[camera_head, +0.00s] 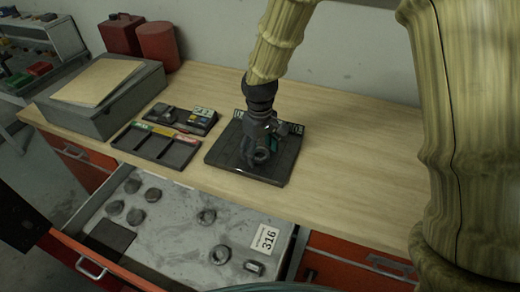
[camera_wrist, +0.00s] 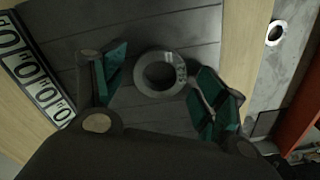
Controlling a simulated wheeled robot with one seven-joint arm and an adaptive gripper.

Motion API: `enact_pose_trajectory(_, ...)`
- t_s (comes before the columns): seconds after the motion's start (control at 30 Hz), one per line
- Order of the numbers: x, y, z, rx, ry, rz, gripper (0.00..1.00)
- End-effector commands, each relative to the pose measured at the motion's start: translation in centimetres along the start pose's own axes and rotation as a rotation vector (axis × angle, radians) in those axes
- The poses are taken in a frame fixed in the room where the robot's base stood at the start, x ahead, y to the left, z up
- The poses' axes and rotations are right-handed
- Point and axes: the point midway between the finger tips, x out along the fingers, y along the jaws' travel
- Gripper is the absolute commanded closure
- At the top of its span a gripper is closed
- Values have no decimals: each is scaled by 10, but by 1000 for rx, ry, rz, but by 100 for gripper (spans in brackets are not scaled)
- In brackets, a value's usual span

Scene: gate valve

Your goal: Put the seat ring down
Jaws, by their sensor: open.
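The seat ring (camera_wrist: 160,73) is a grey metal ring with small marks on its face. In the wrist view it lies flat on the dark square mat (camera_wrist: 110,25), between the spread fingers of my gripper (camera_wrist: 157,92). The teal finger pads stand apart from the ring on both sides. In the head view my gripper (camera_head: 258,150) is low over the dark mat (camera_head: 268,176) on the workbench. A ring shape shows by the fingers there, partly hidden by them.
An open drawer (camera_head: 170,240) below the bench holds several rings and round parts and a label "316". A divided black tray (camera_head: 157,146) and a small parts holder (camera_head: 185,118) stand left of the mat. A grey box (camera_head: 100,95) and red canisters (camera_head: 158,44) are further back. The bench right of the mat is clear.

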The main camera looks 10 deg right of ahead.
Motion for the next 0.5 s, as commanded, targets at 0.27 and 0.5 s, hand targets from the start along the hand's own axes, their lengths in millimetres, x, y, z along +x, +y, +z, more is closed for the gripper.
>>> enact_pose_trajectory(0.27,-12,0,-1,0,3,1,28)
enact_pose_trajectory(0.5,-43,1,-1,1,4,1,28)
